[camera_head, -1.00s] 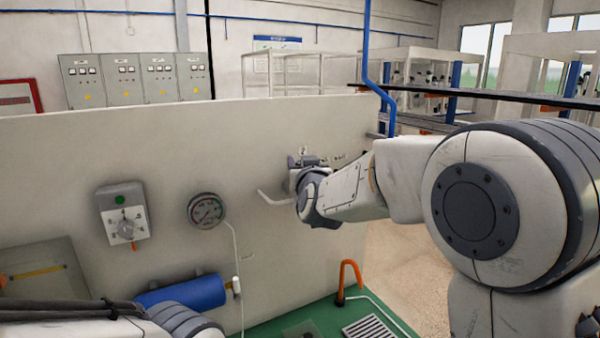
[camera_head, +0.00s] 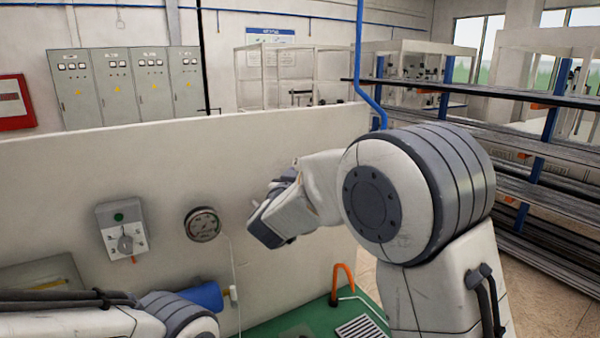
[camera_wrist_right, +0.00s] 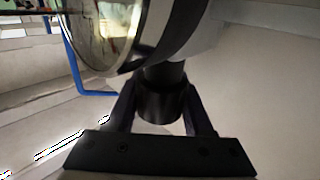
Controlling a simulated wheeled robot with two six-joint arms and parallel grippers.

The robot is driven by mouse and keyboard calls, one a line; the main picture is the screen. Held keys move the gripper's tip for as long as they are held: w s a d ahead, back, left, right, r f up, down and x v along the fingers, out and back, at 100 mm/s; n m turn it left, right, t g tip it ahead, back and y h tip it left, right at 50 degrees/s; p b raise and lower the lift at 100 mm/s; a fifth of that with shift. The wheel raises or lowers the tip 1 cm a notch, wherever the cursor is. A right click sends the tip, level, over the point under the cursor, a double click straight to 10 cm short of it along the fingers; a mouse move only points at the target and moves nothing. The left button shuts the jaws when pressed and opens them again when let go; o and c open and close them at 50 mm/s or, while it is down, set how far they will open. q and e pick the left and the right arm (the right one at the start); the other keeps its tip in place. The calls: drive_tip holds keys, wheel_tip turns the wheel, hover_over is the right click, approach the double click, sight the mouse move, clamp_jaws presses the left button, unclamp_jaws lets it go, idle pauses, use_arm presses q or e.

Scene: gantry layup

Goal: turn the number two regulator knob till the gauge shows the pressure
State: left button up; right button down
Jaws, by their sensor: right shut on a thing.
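In the right wrist view a short black cylindrical knob (camera_wrist_right: 163,100) sits between the two fingers of my right gripper (camera_wrist_right: 163,92), which is shut on it. A large round glass-faced gauge (camera_wrist_right: 105,28) with a metal rim is close above the knob. It is cut off by the picture's top, and I cannot read a needle or number on it. In the head view my right wrist is against the pale panel (camera_head: 100,175) and hides the knob and fingers. My left arm is at the bottom left; its gripper is out of view.
A smaller round gauge (camera_head: 203,224) and a grey switch box (camera_head: 122,230) are on the panel left of my right wrist. A blue cylinder (camera_head: 205,296) and an orange hooked pipe (camera_head: 343,280) are below. Stock racks (camera_head: 540,160) stand at the right.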

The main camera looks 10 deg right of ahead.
drive_tip(key=shift+c, duration=1.4)
unclamp_jaws()
drive_tip(key=shift+s+a, duration=0.2)
drive_tip(key=shift+s, duration=0.15)
drive_tip(key=b+v, duration=0.3)
drive_tip(key=v, duration=0.6)
drive_tip(key=shift+s+b, duration=0.3)
drive_tip(key=shift+s, duration=0.05)
